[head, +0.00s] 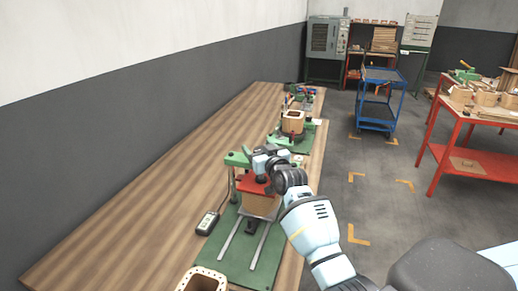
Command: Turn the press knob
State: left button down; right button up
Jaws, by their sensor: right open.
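The press stands on the wooden bench. It has a green base (209,260) with two metal rails, a green upper beam (237,159) and a red plate (249,186) over a tan coil block (260,206). My right arm comes in from the lower right, and my right gripper (262,172) is at the top of the press, just above the red plate. The gripper is open. The press knob cannot be made out; the gripper and wrist cover that part of the press. Whether the fingers touch the knob cannot be told. My left gripper is out of view.
A black handheld control box (208,222) lies left of the press. A wooden frame piece (201,281) is at the near edge. Another green fixture with a coil (293,122) stands further back. The bench's left side (130,215) is clear. A blue cart (381,95) and red table (480,160) stand right.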

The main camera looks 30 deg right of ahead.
jog(key=s, duration=0.7)
jog(key=shift+s+a+p, duration=0.3)
jog(key=shift+s+a, duration=0.1)
jog(key=shift+a, duration=0.05)
dwell(0.4)
